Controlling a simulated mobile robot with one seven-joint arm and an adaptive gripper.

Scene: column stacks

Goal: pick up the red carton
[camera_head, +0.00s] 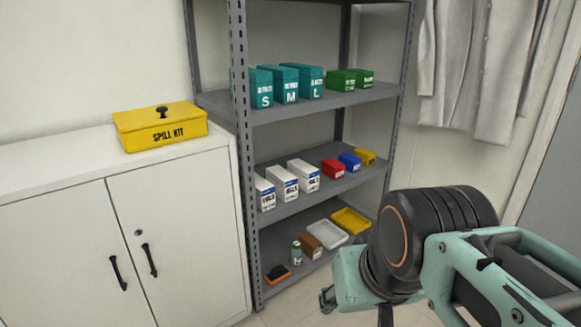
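The red carton (332,169) sits on the middle shelf of the grey rack, near the front edge. A blue carton (350,161) stands just to its right, and white cartons (303,176) stand to its left. My gripper (327,299) shows only in small part at the lower middle of the picture, below the red carton and apart from it. Most of it is hidden behind my arm, so I cannot tell whether it is open or shut.
Teal boxes (287,84) and green boxes (350,80) stand on the shelf above. Trays (350,222) and small items fill the bottom shelf. A rack upright (241,150) and white cabinet (180,235) bound the left.

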